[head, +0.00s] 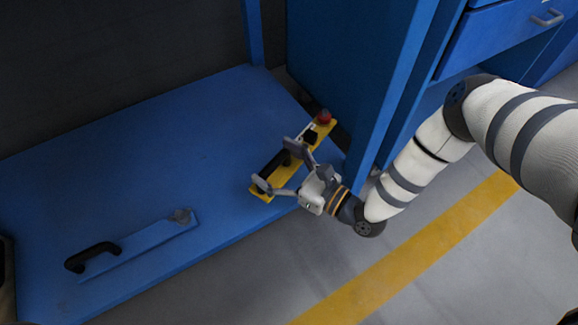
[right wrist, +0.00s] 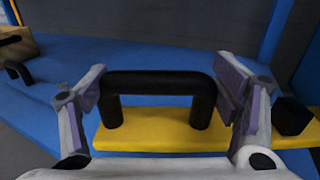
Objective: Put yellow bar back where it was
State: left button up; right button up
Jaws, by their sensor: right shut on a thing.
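The yellow bar (head: 323,128) is a flat strip with a black handle (head: 270,166), a dark block and a red knob at its far end. It is at the right edge of the blue surface, beside the blue upright panel. My right gripper (head: 277,168) is shut on the black handle. In the right wrist view its fingers (right wrist: 165,92) stand at the two ends of the handle, above the yellow bar (right wrist: 160,138). I cannot tell whether the bar rests on the surface or hangs just above it. My left gripper is not in view.
A blue bar (head: 150,245) with a black handle lies at the front left of the blue surface (head: 150,150). The middle of this surface is clear. A blue panel (head: 350,70) stands behind the yellow bar. A yellow line (head: 420,250) crosses the grey floor.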

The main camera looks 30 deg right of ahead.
aim_at(278, 182)
notch_tip(278, 182, down, 7)
jog(key=b, duration=0.2)
jog(key=shift+s+a+f+b, duration=0.1)
jog(key=shift+f+b, duration=0.1)
jog(key=shift+b, duration=0.2)
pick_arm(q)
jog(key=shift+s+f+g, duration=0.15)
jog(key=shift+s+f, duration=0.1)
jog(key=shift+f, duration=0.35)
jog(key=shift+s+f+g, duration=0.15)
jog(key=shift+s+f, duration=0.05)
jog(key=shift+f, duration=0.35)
pick_arm(e)
jog(key=shift+f, duration=0.2)
jog(key=o, duration=1.7)
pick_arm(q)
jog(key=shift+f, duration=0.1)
pick_arm(e)
jog(key=shift+r, duration=0.3)
pick_arm(q)
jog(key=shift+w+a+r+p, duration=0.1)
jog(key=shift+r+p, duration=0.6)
jog(key=shift+p, duration=0.15)
pick_arm(e)
jog(key=v, duration=1.2)
jog(key=shift+f, duration=0.1)
